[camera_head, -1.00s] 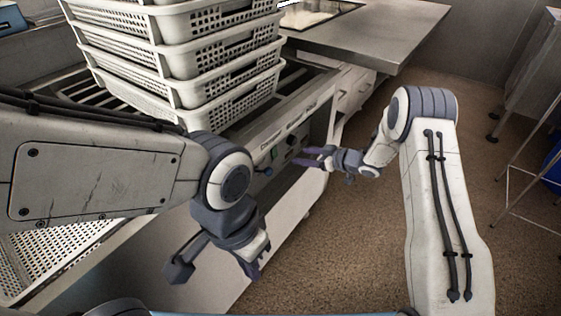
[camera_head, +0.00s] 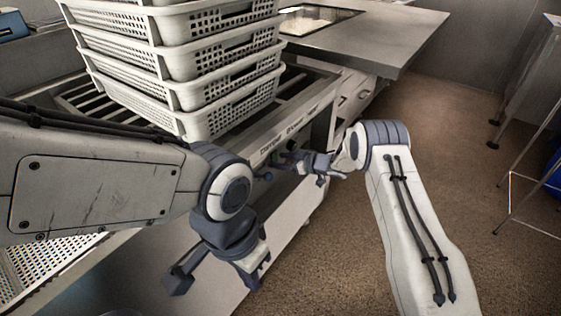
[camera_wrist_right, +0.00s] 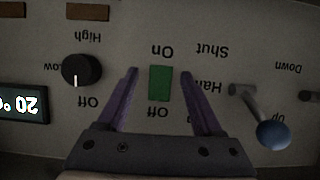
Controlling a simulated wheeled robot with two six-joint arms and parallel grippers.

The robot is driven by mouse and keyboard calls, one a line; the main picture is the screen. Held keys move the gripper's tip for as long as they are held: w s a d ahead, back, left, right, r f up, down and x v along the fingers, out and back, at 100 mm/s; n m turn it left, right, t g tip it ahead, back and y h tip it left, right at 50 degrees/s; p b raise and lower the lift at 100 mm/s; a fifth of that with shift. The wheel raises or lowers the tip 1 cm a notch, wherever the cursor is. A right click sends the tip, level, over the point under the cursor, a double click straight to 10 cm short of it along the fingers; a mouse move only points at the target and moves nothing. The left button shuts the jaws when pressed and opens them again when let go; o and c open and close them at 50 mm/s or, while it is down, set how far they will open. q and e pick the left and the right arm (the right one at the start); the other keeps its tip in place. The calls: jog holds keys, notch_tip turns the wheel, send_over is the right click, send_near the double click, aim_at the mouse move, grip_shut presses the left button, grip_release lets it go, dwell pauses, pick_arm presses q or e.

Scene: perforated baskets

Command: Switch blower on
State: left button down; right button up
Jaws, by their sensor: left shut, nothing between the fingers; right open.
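The blower switch is a green rocker (camera_wrist_right: 160,83) on the machine's front panel. In the right wrist view it lies between my right gripper's purple fingers, with upside-down "On" above and "Off" below it. My right gripper (camera_wrist_right: 158,72) is open, one finger on each side of the switch; contact cannot be told. In the head view this gripper (camera_head: 283,158) is close to the panel and hides the switch. My left gripper (camera_head: 250,281) is shut and empty, hanging low in front of the machine.
In the right wrist view, a black knob (camera_wrist_right: 82,70) and a lit display (camera_wrist_right: 22,104) are left of the switch. A blue-ball lever (camera_wrist_right: 272,134) is on the right. Stacked white baskets (camera_head: 205,90) stand on the machine. Floor (camera_head: 400,150) is open on the right.

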grip_shut()
jog(key=f+t+y+b, duration=0.1)
jog(key=b, duration=0.3)
jog(key=shift+y, duration=0.4)
jog(key=shift+w+r+t+b, duration=0.1)
jog(key=shift+t+b, duration=0.2)
jog(key=shift+b, duration=0.1)
jog(key=shift+r+y, duration=0.1)
jog(key=shift+y, duration=0.2)
grip_release()
jog(key=p+v, duration=0.2)
jog(key=v, duration=0.8)
jog(key=shift+s+d, duration=0.15)
jog(key=shift+s, duration=0.05)
